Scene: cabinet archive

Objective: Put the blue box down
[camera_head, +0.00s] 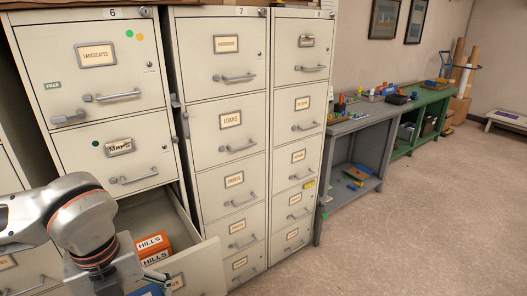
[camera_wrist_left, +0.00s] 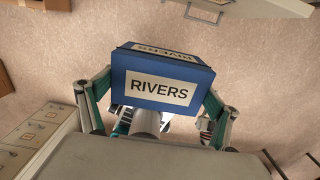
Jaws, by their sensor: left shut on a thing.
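The blue box (camera_wrist_left: 162,75), with white labels reading RIVERS, sits between the two fingers of my left gripper (camera_wrist_left: 158,108) in the left wrist view. The fingers are shut on its sides. Floor shows beyond the box in that view. In the head view my left gripper is at the bottom left, mostly cut off by the lower edge, and only a small blue part of the box (camera_head: 150,290) shows beside it. An open drawer (camera_head: 208,268) is just right of the gripper. My right gripper is not in view.
Orange boxes (camera_head: 152,246) labelled HILLS lie in the open drawer. Tall cream filing cabinets (camera_head: 228,95) with shut drawers stand behind and to the right. A grey workbench (camera_head: 345,126) with small items stands farther right. The floor (camera_head: 420,220) at right is clear.

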